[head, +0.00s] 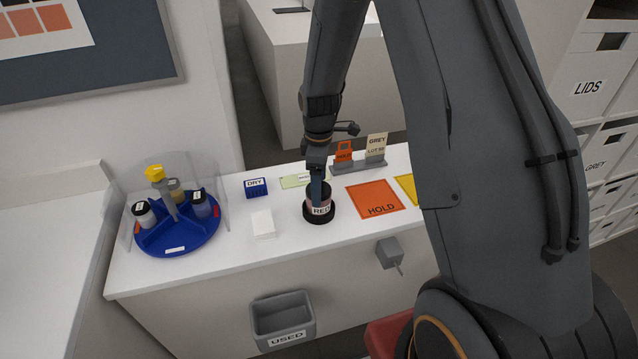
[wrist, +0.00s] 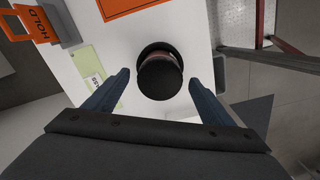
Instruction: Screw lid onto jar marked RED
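The jar marked RED (head: 321,210) stands upright in a round black holder (head: 319,219) on the white counter. A black lid (head: 327,190) is on top of the jar; the wrist view shows the lid (wrist: 159,82) from above, with a sliver of the reddish jar beyond it. I cannot tell whether the lid is screwed tight. My gripper (wrist: 158,78) is open, with one blue finger on each side of the lid and a gap to each. In the head view my gripper (head: 317,182) points down over the jar, and a finger hides part of it.
A blue carousel (head: 178,238) with several jars and a clear shield stands at left. A white block (head: 263,224) and blue DRY box (head: 256,188) are left of the jar. An orange HOLD mat (head: 376,198) lies right; a tag stand (head: 358,165) is behind. A grey USED bin (head: 284,318) hangs in front.

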